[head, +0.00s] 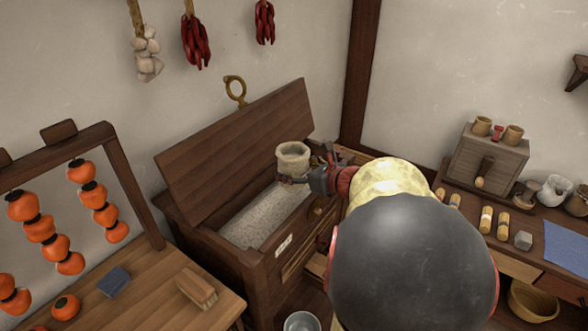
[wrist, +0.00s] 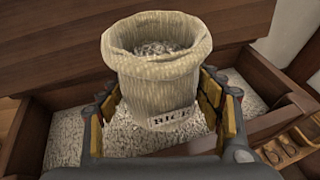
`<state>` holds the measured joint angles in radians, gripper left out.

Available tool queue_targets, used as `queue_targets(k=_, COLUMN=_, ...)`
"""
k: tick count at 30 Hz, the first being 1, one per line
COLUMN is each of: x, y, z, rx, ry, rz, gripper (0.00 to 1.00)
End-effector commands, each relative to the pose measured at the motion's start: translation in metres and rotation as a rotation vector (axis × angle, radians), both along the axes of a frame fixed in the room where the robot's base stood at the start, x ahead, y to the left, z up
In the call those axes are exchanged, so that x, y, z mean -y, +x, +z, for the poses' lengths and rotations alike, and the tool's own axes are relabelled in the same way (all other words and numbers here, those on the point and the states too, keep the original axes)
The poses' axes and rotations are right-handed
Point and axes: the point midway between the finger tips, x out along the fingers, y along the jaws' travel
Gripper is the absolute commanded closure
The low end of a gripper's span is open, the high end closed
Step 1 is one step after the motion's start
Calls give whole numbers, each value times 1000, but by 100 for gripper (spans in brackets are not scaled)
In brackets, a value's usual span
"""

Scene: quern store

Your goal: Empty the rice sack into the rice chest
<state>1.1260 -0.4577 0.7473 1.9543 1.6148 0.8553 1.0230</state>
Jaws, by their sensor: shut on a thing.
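The rice sack (head: 293,158) is a small pale woven bag with a rolled open top. White grain (head: 262,222) covers the inside of the chest.
A wooden bench (head: 150,303) at front left holds a brush (head: 196,288), a blue block (head: 114,281) and a persimmon (head: 66,306). A rack of hanging persimmons (head: 98,193) stands behind it. A counter (head: 510,235) with small items runs along the right. A metal bowl (head: 301,321) is low in front.

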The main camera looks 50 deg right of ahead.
Motion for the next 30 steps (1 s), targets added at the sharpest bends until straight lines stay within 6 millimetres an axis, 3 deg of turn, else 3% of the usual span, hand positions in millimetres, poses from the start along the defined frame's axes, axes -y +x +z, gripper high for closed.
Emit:
queue_targets(k=3, x=0, y=0, z=-10, rx=1, ry=0, rz=0, gripper=63)
queue_targets(k=30, x=1, y=-9, z=1, rx=-155, ry=-12, rz=0, gripper=63)
